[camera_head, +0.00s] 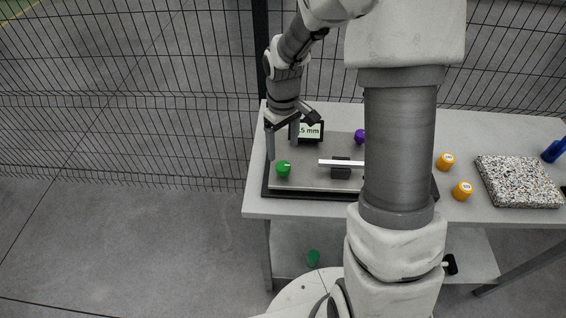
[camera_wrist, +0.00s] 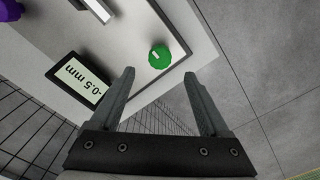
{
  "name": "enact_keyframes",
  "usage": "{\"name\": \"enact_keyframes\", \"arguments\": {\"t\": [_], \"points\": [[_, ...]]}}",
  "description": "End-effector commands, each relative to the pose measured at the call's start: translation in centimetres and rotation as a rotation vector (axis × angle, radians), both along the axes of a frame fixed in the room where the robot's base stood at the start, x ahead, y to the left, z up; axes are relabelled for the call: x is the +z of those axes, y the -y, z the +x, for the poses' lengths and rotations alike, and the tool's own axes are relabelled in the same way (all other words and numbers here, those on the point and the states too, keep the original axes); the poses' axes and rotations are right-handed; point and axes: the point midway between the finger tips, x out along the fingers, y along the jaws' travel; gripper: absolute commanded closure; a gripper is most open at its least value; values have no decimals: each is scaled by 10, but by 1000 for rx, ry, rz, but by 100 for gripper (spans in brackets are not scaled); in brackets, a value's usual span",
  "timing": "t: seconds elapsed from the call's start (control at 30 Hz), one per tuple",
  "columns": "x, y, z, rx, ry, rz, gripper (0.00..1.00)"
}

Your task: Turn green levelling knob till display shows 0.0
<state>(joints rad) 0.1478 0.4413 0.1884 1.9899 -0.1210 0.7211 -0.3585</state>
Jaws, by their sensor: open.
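The green levelling knob (camera_head: 283,168) sits at the near left corner of a grey plate (camera_head: 315,178) on the table. In the wrist view the knob (camera_wrist: 159,56) has a pale mark on top and lies beyond the fingertips, roughly between them. The display (camera_wrist: 80,82) reads -0.5 mm in the wrist view; in the head view the display (camera_head: 308,131) is partly covered by my gripper. My gripper (camera_head: 284,150) is open and empty, above and just behind the knob. It also shows in the wrist view (camera_wrist: 158,78), with its fingers apart and not touching the knob.
A purple knob (camera_head: 360,137) and a bar on a dark block (camera_head: 341,172) are on the plate. Two orange weights (camera_head: 462,191), a speckled slab (camera_head: 518,182) and a blue object (camera_head: 553,151) stand to the right. A wire fence (camera_head: 150,110) is behind. My arm hides the plate's right part.

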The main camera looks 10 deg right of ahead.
Motion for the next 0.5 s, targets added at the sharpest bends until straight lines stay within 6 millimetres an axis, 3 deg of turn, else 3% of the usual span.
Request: {"name": "enact_keyframes", "arguments": {"t": [0.2, 0.5], "points": [[-46, 0, -1, -1, -4, 0, 21], [-76, 0, 0, -1, 0, 0, 21]]}}
